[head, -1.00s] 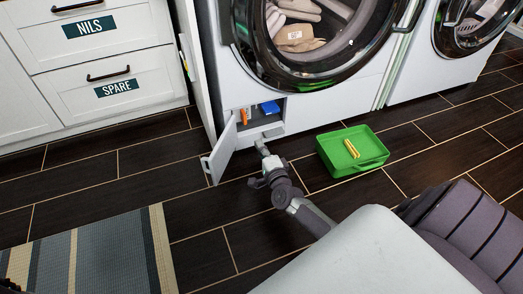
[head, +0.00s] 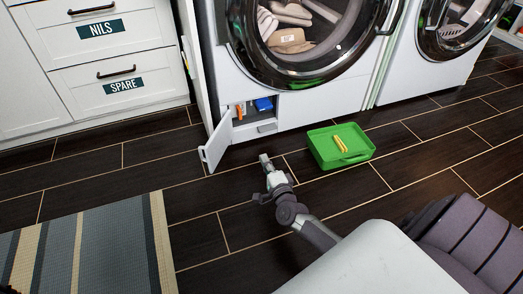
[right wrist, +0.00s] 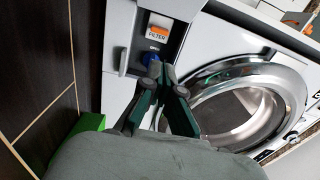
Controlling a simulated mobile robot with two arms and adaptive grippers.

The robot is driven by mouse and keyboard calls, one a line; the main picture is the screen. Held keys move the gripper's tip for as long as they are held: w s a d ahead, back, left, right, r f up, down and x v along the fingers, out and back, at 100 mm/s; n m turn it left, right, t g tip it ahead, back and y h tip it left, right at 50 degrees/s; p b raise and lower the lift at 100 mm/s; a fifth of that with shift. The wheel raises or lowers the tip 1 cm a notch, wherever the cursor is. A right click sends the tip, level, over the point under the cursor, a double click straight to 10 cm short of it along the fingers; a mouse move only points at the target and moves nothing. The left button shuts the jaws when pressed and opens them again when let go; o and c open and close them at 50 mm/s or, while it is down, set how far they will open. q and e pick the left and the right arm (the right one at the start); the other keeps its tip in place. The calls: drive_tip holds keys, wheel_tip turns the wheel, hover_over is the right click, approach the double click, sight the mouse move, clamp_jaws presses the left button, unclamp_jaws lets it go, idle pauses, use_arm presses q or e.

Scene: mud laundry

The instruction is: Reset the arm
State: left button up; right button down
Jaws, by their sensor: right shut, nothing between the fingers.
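My right gripper (head: 264,159) is over the dark floor in front of the washer's open lower compartment. It is shut and empty, apart from the compartment in the head view. In the right wrist view its fingers (right wrist: 167,75) meet at the tips. The open compartment (head: 255,127) holds an orange part (head: 239,111) and a blue part (head: 263,104). In the right wrist view the orange FILTER tag (right wrist: 159,29) and the blue part (right wrist: 151,57) show beyond the fingers. My left gripper cannot be made out.
The compartment's small door (head: 216,146) stands open to the left. A green tray (head: 368,154) holding yellow pieces (head: 341,144) sits on the floor right of the gripper. White drawers (head: 98,70) stand at the left. A striped rug (head: 104,250) lies at lower left; floor between is bare.

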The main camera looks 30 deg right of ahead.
drive_tip(key=p+v, duration=0.3)
drive_tip(key=v, duration=0.5)
